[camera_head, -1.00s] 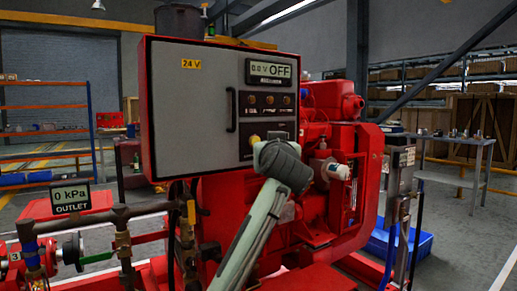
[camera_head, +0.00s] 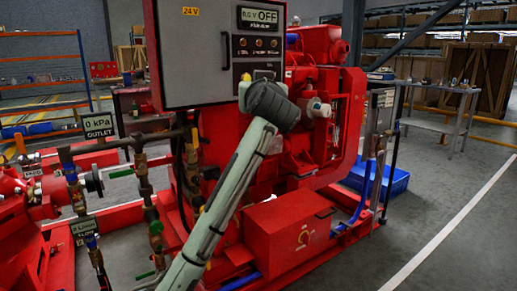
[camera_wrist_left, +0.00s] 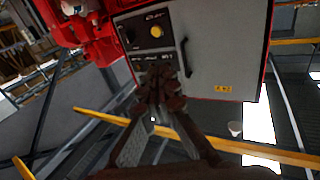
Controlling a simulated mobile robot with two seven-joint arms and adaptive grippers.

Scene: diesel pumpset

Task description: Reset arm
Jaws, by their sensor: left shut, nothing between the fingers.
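My left arm rises from the bottom of the head view, with its dark wrist in front of the lower right of the grey control panel (camera_head: 190,65). My left gripper is hidden there behind the wrist. In the left wrist view the left gripper (camera_wrist_left: 160,85) is shut and empty, its fingertips together in front of the panel, which looks upside down there. I cannot tell whether the fingertips touch the panel. My right gripper is not in view.
The red pumpset (camera_head: 325,120) stands behind and right of my arm. Pipes with valves and an OUTLET gauge (camera_head: 98,126) reading 0 kPa are at left. A blue bin (camera_head: 385,180) lies on the floor at right. Clear floor (camera_head: 450,210) extends at right.

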